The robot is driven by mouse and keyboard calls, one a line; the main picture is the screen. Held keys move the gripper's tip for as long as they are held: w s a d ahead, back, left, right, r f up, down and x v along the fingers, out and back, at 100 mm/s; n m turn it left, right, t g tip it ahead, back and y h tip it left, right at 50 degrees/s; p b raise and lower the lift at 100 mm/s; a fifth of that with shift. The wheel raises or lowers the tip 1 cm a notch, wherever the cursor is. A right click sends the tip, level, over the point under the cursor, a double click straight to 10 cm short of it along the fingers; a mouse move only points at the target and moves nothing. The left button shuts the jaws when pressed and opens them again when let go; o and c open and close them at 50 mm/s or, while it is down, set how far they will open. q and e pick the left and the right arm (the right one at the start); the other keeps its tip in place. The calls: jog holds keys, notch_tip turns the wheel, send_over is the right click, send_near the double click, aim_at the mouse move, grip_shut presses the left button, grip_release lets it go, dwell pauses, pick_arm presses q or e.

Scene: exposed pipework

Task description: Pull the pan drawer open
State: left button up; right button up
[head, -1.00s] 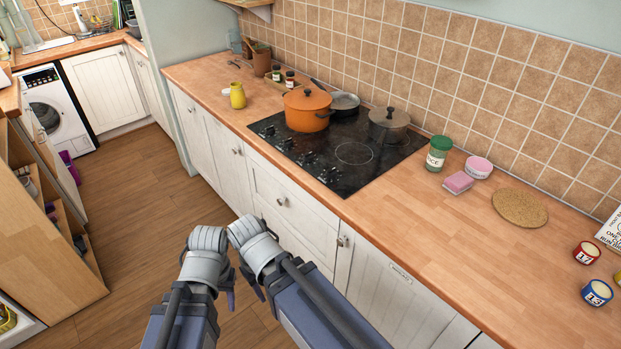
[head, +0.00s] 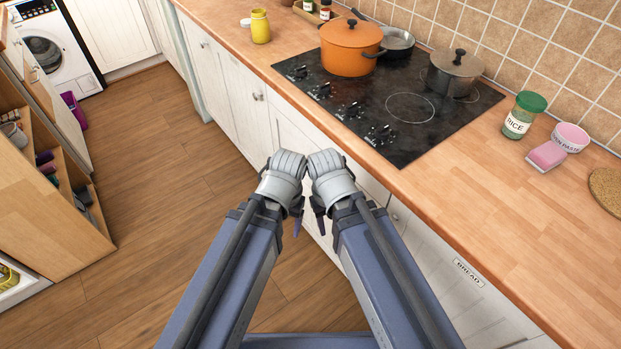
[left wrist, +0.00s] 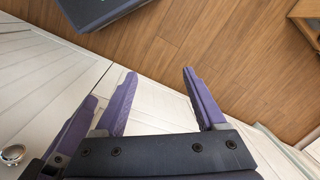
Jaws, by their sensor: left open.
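The white drawer front (head: 287,134) under the hob is partly covered by my two wrists in the head view. Its knob is not visible there, and I see no pan label. My left gripper (head: 297,224) hangs beside the cabinet front, over the floor, with only purple finger parts showing. In the left wrist view, my left gripper (left wrist: 162,92) has its two purple fingers apart with nothing between them. White panels lie beyond, and a round metal knob (left wrist: 13,153) is at the lower left, outside the fingers. My right gripper (head: 320,224) is close beside the left; its jaws are mostly hidden.
The black hob (head: 410,107) holds an orange pot (head: 350,54), a grey pot (head: 453,75) and a pan (head: 398,44). A cupboard labelled BREAD (head: 468,272) is at the right. An open-shelved wooden unit (head: 75,235) stands at the left. The wooden floor (head: 165,160) between is clear.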

pick_arm(q)
jog(key=w+a+f+n+h+b, duration=0.1)
jog(key=w+a+f+n+b, duration=0.15)
jog(key=f+b, duration=1.15)
jog(key=w+a+f+n+h+b, duration=0.1)
jog(key=w+a+f+b, duration=0.15)
jog(key=f+b, duration=1.1)
jog(key=w+d+r+n+t+h+p, duration=0.1)
jog(key=w+d+r+n+t+h, duration=0.5)
jog(key=w+n+h, duration=0.45)
jog(key=w+r+n+t+h, duration=0.3)
jog(key=w+r+n+t, duration=0.3)
jog(key=r+n, duration=0.7)
jog(key=shift+m+g, duration=0.3)
jog(key=shift+g, duration=0.3)
jog(key=shift+w+a+r+x, duration=0.15)
jog(key=shift+w+x, duration=0.05)
jog(key=shift+x, duration=1.1)
jog(key=shift+w+a+r+x, duration=0.1)
jog(key=shift+w+r+x, duration=0.05)
jog(key=shift+x, duration=1.2)
jog(key=shift+w+a+r+x, duration=0.15)
jog(key=shift+w+x, duration=0.05)
jog(key=shift+x, duration=1.1)
jog(key=shift+c, duration=0.3)
